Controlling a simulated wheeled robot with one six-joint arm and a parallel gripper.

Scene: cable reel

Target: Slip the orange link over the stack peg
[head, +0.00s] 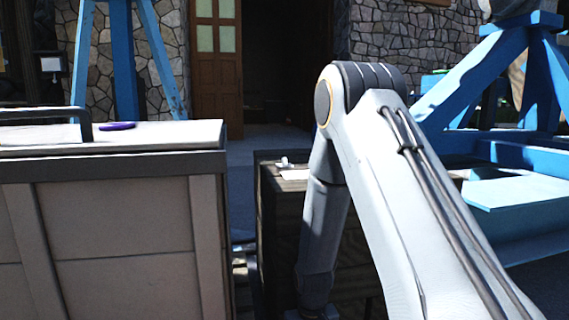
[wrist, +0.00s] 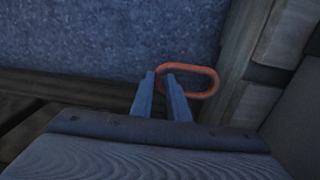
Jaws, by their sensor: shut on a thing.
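The orange link (wrist: 214,82) is an oval ring in the wrist view, just right of centre. My gripper (wrist: 160,76) is shut on the left end of the link, with the rest of the link reaching out to the right of the fingertips. In the head view my arm reaches down beside a dark wooden box, and the gripper and link are hidden from that camera. I cannot make out the stack peg for sure in either view.
A wooden crate (head: 120,235) with a pale top stands at left, carrying a purple disc (head: 117,126) and a dark handle (head: 85,124). The dark box (head: 268,215) has small white items (head: 292,174) on top. Blue frames (head: 485,75) stand behind at right. A narrow gap separates crate and box.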

